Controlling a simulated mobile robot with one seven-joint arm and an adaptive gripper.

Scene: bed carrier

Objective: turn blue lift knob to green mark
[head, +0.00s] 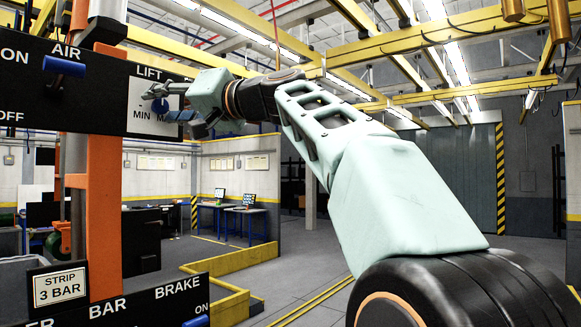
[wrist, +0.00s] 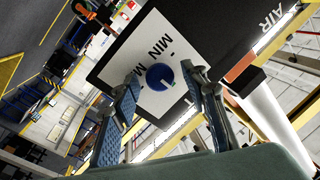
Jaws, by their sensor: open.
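The blue lift knob (wrist: 160,77) sits on a white plate (wrist: 150,52) marked MIN, with a second label partly covered by a finger. A light line shows on the knob's face; its exact aim is hard to tell. My gripper (wrist: 160,82) is open, with one finger on each side of the knob and white plate visible between. I cannot tell whether the fingertips touch the plate. In the head view the knob (head: 160,104) shows partly behind my gripper (head: 164,103), under the word LIFT. I cannot make out the green mark with certainty.
The black panel (head: 100,82) also carries a blue AIR knob (head: 64,66) to the left, with ON and OFF labels. An orange post (head: 104,210) stands below it. A lower black panel (head: 140,305) reads BAR and BRAKE. Open floor lies to the right.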

